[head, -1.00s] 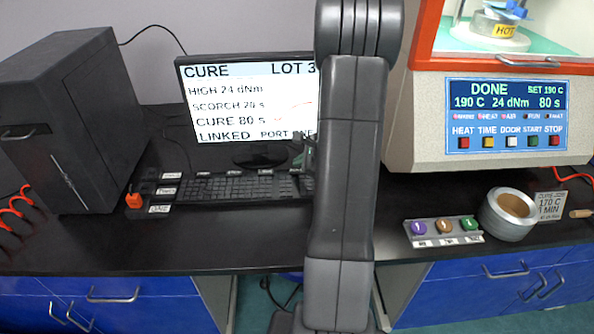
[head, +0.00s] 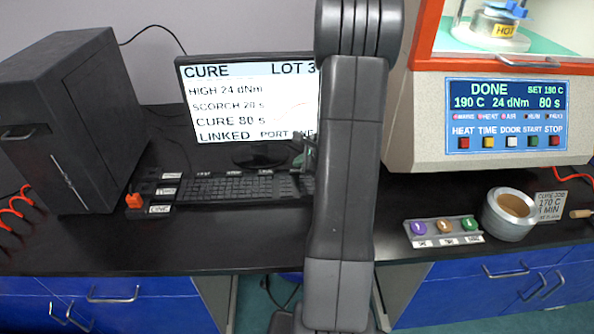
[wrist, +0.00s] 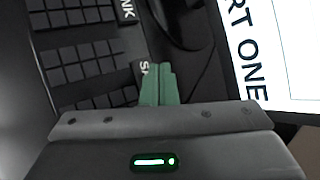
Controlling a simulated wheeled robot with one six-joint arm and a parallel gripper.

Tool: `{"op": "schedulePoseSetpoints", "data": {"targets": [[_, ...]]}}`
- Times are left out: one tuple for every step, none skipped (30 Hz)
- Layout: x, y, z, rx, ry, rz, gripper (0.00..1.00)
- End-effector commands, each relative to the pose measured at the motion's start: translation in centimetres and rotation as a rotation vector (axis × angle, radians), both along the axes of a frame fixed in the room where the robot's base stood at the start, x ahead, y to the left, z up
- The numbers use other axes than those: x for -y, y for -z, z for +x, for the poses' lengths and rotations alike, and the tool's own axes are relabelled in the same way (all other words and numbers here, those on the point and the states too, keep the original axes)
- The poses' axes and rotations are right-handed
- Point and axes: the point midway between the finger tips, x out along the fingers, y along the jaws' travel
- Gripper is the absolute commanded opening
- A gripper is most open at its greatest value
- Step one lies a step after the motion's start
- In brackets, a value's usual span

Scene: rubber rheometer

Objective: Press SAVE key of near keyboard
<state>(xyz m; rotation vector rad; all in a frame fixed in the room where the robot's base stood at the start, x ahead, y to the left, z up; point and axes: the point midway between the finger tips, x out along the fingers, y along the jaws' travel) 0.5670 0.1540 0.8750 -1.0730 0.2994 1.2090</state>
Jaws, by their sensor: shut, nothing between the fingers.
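The near keyboard (head: 240,189) is black and lies on the bench in front of the monitor. White labels run along its back edge. In the wrist view its dark keys (wrist: 85,60) fill the left side. A label starting with "S" (wrist: 143,72) shows there, partly covered by my fingers, so the SAVE key is mostly hidden. My gripper (wrist: 160,84) has green fingers, shut and empty, over or right beside that label; I cannot tell whether they touch it. In the head view the gripper (head: 304,152) is partly hidden behind my arm, above the keyboard's right end.
The monitor (head: 250,100) stands close behind the keyboard and reads CURE, LOT 3 and LINKED. A black computer case (head: 70,125) and a small block with a red switch (head: 134,200) are on the left. The rheometer (head: 500,110), a tape roll (head: 508,215) and a button strip (head: 443,232) are on the right.

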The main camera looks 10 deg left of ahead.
Motion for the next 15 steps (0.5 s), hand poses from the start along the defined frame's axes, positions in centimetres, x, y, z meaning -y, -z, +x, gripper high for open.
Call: {"op": "schedulePoseSetpoints", "data": {"targets": [[0.00,0.00,0.00,0.000,0.000,0.000,0.00],[0.00,0.00,0.00,0.000,0.000,0.000,0.00],[0.00,0.00,0.00,0.000,0.000,0.000,0.00],[0.00,0.00,0.00,0.000,0.000,0.000,0.00],[0.00,0.00,0.00,0.000,0.000,0.000,0.00],[0.00,0.00,0.00,0.000,0.000,0.000,0.00],[0.00,0.01,-0.01,0.000,0.000,0.000,0.00],[0.00,0.04,0.00,0.000,0.000,0.000,0.00],[0.00,0.12,0.00,0.000,0.000,0.000,0.00],[0.00,0.19,0.00,0.000,0.000,0.000,0.00],[0.00,0.29,0.00,0.000,0.000,0.000,0.00],[0.00,0.45,0.00,0.000,0.000,0.000,0.00],[0.00,0.57,0.00,0.000,0.000,0.000,0.00],[0.00,0.69,0.00,0.000,0.000,0.000,0.00],[0.00,0.83,-0.01,0.000,0.000,0.000,0.00]]}}
